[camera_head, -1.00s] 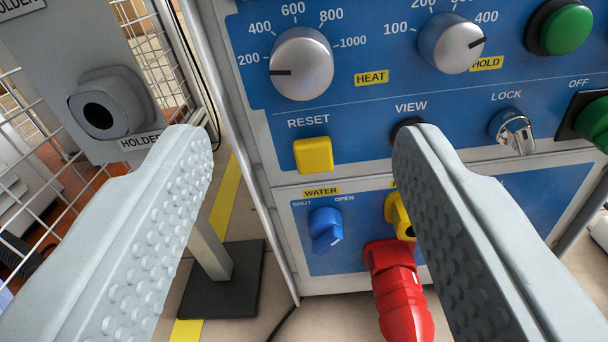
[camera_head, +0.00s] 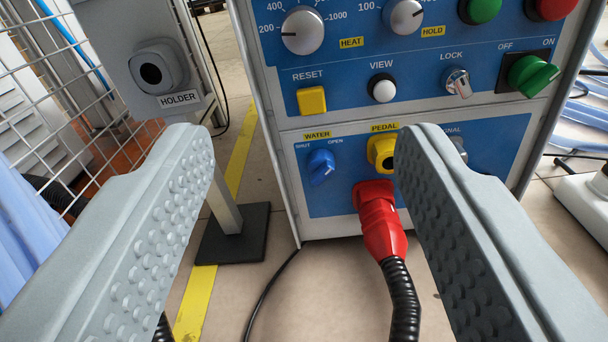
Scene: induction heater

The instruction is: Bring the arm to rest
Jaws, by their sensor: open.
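My gripper (camera_head: 302,138) is open and empty, with its two grey studded fingers spread at left and right of the picture. Between and beyond the fingers stands the blue heater panel (camera_head: 345,97). The fingers seem to touch nothing. The right finger covers part of the panel's lower right, including part of a label. A red plug (camera_head: 378,220) sits at the yellow PEDAL socket area, below the yellow socket (camera_head: 381,152), with a black ribbed cable (camera_head: 400,300) hanging from it.
A grey holder (camera_head: 150,75) on a post stands at left, its dark foot (camera_head: 233,234) on the floor near a yellow line (camera_head: 192,305). A wire fence (camera_head: 60,110) is at far left. A white object (camera_head: 585,205) lies on the floor at right.

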